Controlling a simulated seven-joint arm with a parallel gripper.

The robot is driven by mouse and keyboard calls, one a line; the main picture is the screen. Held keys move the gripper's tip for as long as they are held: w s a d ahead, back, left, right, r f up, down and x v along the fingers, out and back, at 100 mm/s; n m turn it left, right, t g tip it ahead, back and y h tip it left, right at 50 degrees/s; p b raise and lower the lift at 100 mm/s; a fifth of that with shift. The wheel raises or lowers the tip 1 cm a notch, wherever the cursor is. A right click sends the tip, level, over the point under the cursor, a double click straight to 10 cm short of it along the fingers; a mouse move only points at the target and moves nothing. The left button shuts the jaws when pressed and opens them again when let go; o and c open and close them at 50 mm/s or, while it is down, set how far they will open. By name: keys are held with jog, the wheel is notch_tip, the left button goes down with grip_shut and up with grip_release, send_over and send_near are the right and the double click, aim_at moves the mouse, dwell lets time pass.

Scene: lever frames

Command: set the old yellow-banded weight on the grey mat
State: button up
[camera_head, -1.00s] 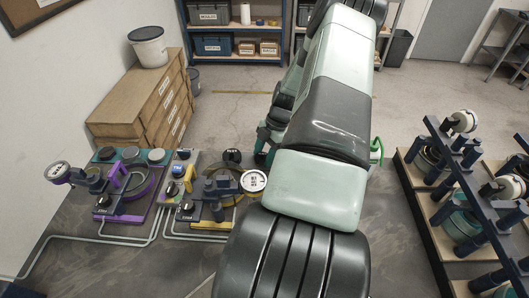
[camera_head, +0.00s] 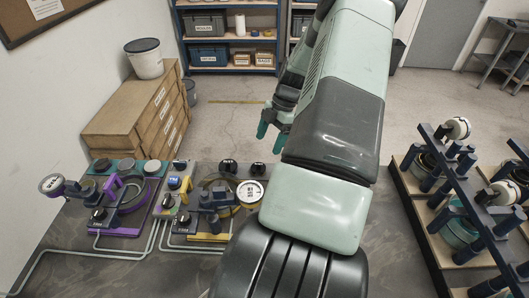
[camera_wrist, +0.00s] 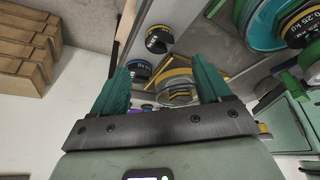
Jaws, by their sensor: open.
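My gripper (camera_head: 272,134) hangs open and empty above the far side of the bench. In the wrist view its two teal fingers (camera_wrist: 161,66) are spread apart. Two black weights, a left one (camera_head: 228,165) and a right one (camera_head: 257,169), stand behind the yellow-based lever frame. In the wrist view a black weight with a yellowish band (camera_wrist: 158,40) is beyond the fingertips, and one with a blue band (camera_wrist: 140,71) is nearer. Both are apart from the fingers. I cannot tell which is old, and no grey mat is clearly distinguishable from the grey bench surface.
Brown wooden boxes (camera_head: 135,115) with a white bucket (camera_head: 144,58) are behind. A loaded rack (camera_head: 440,230) stands at right.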

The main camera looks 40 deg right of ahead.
jog(key=v, duration=0.2)
jog(key=shift+d+r, duration=0.15)
jog(key=shift+r, duration=0.1)
